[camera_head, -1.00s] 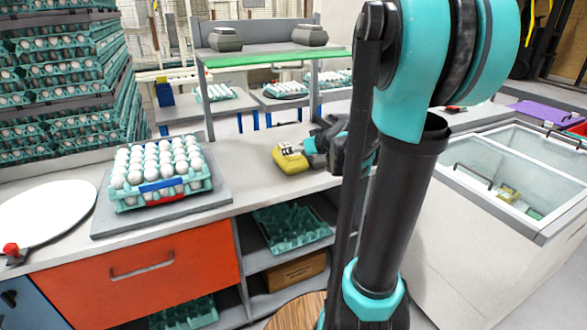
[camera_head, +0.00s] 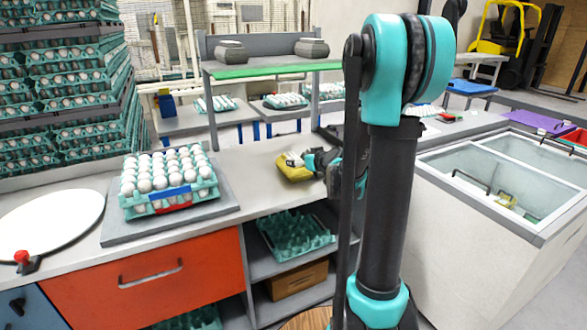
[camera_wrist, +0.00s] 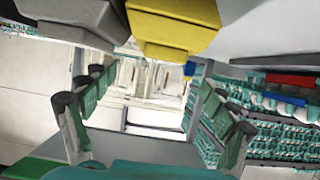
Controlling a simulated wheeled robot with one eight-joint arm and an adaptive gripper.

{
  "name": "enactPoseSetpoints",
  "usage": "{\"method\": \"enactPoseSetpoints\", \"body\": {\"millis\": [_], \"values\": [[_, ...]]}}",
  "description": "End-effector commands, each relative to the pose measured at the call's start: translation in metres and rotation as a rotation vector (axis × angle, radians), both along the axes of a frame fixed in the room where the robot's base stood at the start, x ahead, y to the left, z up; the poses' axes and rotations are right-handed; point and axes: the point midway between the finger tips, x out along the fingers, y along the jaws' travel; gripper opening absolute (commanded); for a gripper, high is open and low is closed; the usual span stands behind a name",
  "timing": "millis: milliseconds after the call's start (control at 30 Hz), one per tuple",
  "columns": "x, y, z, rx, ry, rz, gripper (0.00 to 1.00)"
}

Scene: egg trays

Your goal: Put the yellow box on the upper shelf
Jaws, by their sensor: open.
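The yellow box (camera_head: 293,168) sits on the counter below the raised shelf. My gripper (camera_head: 314,160) is close to the box's right side in the head view, its fingers partly hidden by my arm. In the wrist view the yellow box (camera_wrist: 175,28) fills the top middle, beyond and above the fingers. My gripper (camera_wrist: 153,88) is open there, with nothing between its green-padded fingers. I cannot tell whether it touches the box. The upper shelf (camera_head: 270,71), with a green front edge, bears a grey box (camera_head: 230,51) at left and another grey box (camera_head: 312,48) at right.
An egg-filled tray (camera_head: 168,205) stands on a grey board left of the yellow box. A white round plate (camera_head: 48,222) lies at far left. Shelf posts rise from the counter. A glass-topped freezer (camera_head: 530,225) stands at right. Counter between the egg tray and yellow box is clear.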

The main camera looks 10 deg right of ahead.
Motion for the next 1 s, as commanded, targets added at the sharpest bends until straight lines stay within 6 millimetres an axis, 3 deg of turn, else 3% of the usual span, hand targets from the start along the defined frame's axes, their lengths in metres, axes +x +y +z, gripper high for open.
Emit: {"method": "enactPoseSetpoints", "body": {"millis": [800, 1000], "values": [[0.065, 0.022, -0.035, -0.001, 0.000, 0.000, 0.85], [0.068, 0.023, -0.036, 0.000, 0.000, 0.000, 0.85]]}}
